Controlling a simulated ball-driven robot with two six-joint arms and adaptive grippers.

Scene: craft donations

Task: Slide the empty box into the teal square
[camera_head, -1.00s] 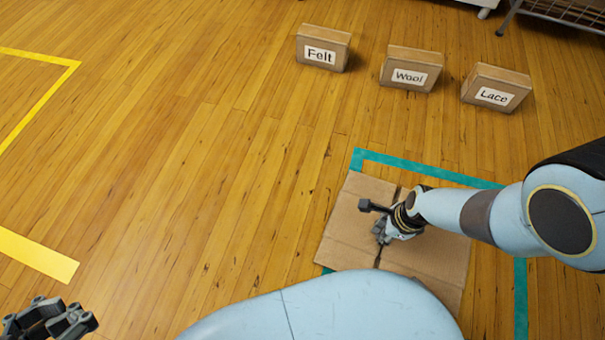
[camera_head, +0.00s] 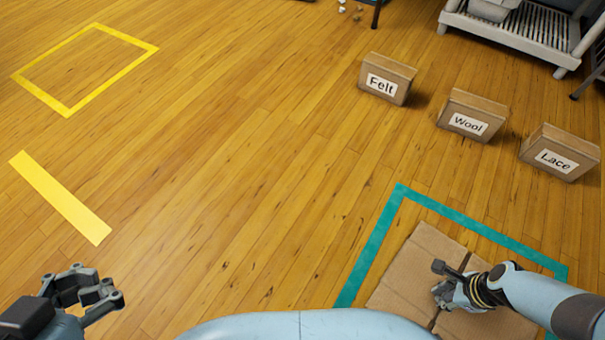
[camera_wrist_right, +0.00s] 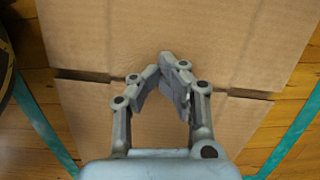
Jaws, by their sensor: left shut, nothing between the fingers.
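The cardboard box (camera_head: 420,265), with closed flaps and a dark seam, is at the lower right in the head view. It lies inside the far and left tape lines of the teal square (camera_head: 378,238); its near part is cut off. In the right wrist view the box (camera_wrist_right: 100,35) lies between teal strips (camera_wrist_right: 42,125) on both sides. My right gripper (camera_head: 442,290) is over the box top, fingertips together and empty; whether it touches cannot be told. It also shows in the wrist view (camera_wrist_right: 168,66). My left gripper (camera_head: 98,292) is shut and empty at lower left.
Small boxes labelled Felt (camera_head: 387,80), Wool (camera_head: 472,117) and Lace (camera_head: 558,153) stand beyond the teal square. A yellow square (camera_head: 110,32) and a yellow strip (camera_head: 60,198) mark the floor at left. A grey rack (camera_head: 525,35) stands at the back right. The middle floor is clear.

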